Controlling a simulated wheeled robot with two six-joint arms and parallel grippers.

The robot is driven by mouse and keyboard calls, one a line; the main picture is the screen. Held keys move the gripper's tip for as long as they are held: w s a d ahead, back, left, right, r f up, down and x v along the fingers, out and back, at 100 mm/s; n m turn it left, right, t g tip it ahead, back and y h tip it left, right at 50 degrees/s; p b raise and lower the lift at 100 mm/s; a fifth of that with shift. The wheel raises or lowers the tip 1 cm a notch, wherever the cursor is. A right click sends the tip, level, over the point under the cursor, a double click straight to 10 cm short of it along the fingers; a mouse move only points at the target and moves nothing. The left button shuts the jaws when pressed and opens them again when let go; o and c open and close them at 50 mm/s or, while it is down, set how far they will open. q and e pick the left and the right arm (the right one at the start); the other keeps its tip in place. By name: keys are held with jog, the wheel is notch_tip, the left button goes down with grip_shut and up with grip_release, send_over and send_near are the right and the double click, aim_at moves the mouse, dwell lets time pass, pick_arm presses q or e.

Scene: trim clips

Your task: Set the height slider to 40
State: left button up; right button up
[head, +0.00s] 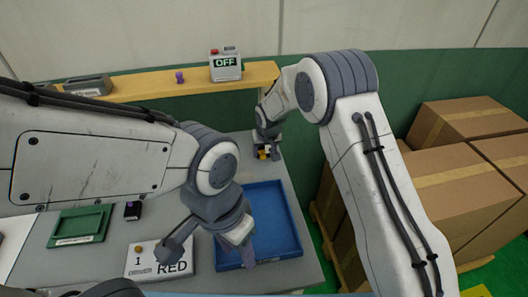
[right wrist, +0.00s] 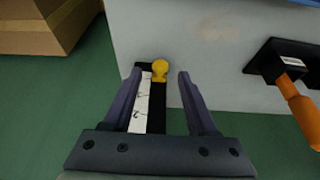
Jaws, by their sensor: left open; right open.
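The height slider shows in the right wrist view as a round yellow knob (right wrist: 160,70) at the far end of a black track (right wrist: 158,110). A white scale strip (right wrist: 139,105) with dark marks runs beside the track; I cannot read its values surely. My right gripper (right wrist: 159,77) is open, with one finger on each side of the track and the knob between the fingertips in the picture. I cannot tell whether they touch it. In the head view my right gripper (head: 265,150) is at the table's far right edge. My left gripper (head: 210,250) is open and empty above the near table.
A blue tray (head: 288,222) lies on the grey table. A RED card (head: 140,262), a green tray (head: 65,228) and a small black block (head: 132,210) lie left of it. An OFF box (head: 225,66) stands on the shelf. An orange handle (right wrist: 297,105) sits beside the slider. Cardboard boxes (head: 450,195) stand right.

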aim_at(263, 156)
jog(key=shift+x, duration=1.5)
grip_shut()
jog(key=shift+s+p, duration=0.1)
jog(key=shift+p, duration=0.2)
